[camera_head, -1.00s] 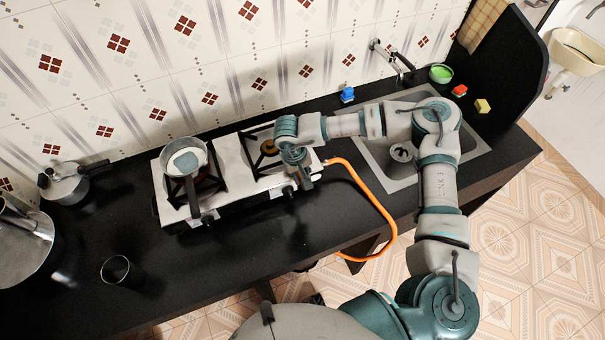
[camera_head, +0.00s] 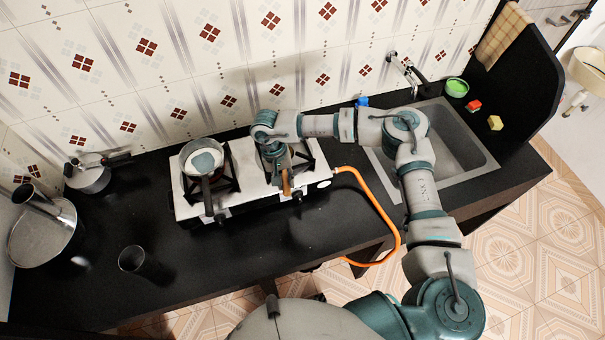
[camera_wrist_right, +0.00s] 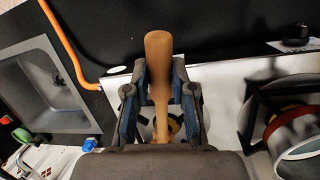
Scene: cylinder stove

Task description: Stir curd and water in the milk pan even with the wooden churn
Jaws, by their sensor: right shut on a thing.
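The milk pan (camera_head: 202,147) sits on the left burner of the stove, its handle pointing to the front. A pale patch of curd (camera_head: 204,161) shows inside it. Part of the pan also shows at the lower right of the right wrist view (camera_wrist_right: 302,150). My right gripper (camera_head: 284,178) is over the right burner, to the right of the pan. It is shut on the wooden churn (camera_wrist_right: 158,62), whose rounded brown end stands out between the fingers in the right wrist view. The churn's other end is hidden by my gripper. My left gripper is not in view.
The white stove (camera_head: 180,206) stands on the black counter (camera_head: 210,263). An orange hose (camera_head: 388,213) runs from its right side. A sink (camera_head: 465,150) lies to the right. A dark cup (camera_head: 131,259), a pressure cooker (camera_head: 88,178) and a large metal pot (camera_head: 45,238) stand at the left.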

